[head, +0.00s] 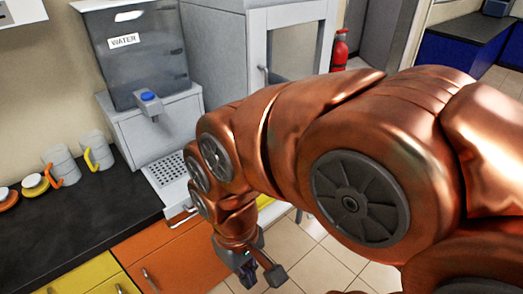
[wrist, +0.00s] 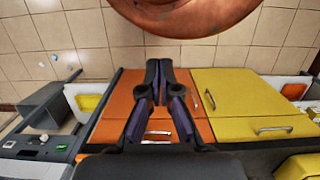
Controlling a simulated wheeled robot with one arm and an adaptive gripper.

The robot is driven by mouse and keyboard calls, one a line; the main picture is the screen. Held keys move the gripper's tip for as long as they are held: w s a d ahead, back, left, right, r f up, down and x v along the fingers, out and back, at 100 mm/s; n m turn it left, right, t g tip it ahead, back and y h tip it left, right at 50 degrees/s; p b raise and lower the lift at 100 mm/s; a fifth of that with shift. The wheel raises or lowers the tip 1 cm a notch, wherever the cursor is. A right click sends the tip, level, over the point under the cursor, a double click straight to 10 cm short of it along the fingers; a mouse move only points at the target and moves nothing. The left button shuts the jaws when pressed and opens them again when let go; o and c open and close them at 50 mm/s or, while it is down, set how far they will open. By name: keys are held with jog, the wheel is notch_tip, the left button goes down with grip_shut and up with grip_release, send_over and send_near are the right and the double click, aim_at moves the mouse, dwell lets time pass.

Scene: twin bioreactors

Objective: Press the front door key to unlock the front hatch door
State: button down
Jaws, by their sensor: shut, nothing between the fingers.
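My gripper (head: 249,278) hangs at the end of my copper arm in the head view, low in front of the counter. In the wrist view its two dark fingers (wrist: 159,66) come together at the tips with nothing between them. A dark grey machine with a panel (wrist: 32,152) is at the left edge of the wrist view, apart from the fingers. The panel bears a small green mark and pale spots, too small to read. I cannot make out a front door key or a front hatch door in either view.
A water dispenser (head: 136,52) with a blue button stands on the dark counter (head: 95,222). Mugs (head: 62,164) stand left of it. Orange (head: 172,258) and yellow (wrist: 250,103) cabinets have handles. A fire extinguisher (head: 340,49) stands behind my arm.

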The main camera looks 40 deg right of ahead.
jog(key=w+d+f+m+t+y+b, duration=0.25)
jog(key=w+d+m, duration=0.25)
jog(key=w+m, duration=0.6)
jog(key=w+d+f+m+t+y+b, duration=0.15)
jog(key=w+d+m+t, duration=0.45)
jog(key=w, duration=0.9)
jog(key=w+d+f+m+b, duration=0.15)
jog(key=w+d+m, duration=0.35)
jog(key=d+m, duration=0.6)
jog(key=s+d+f+m+t+h, duration=0.1)
jog(key=d+f+m+h, duration=0.1)
jog(key=d, duration=0.8)
jog(key=s+d+f+m+t+h, duration=0.1)
jog(key=d+f+m, duration=0.3)
jog(key=d, duration=0.7)
jog(key=shift+s+d+f+m+h+b, duration=0.2)
jog(key=shift+s+m+h+b, duration=0.15)
jog(key=shift+s+m+h, duration=0.55)
jog(key=shift+w+y, duration=0.3)
jog(key=shift+w, duration=0.05)
